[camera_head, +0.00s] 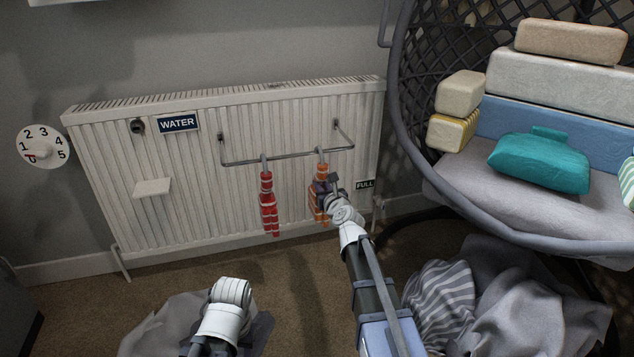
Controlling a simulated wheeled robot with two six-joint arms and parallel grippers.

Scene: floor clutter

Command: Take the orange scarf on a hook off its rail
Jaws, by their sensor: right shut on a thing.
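The orange scarf (315,207) hangs from a grey hook on a thin grey rail (240,162) in front of the white radiator. Its hook still shows over the rail at its top. My right gripper (324,187) is shut on the orange scarf from the right, and hides part of it. A red scarf (267,200) hangs on its own hook on the same rail, to the left and apart from my gripper. Part of my left arm shows at the bottom left; its gripper fingers cannot be made out.
The radiator (100,190) stands behind the rail, with a small white shelf (152,187) at its left. A hanging chair (440,205) with cushions stands at the right. Grey cloth and a striped cloth (445,300) lie on the floor. Brown carpet (290,275) below the rail is clear.

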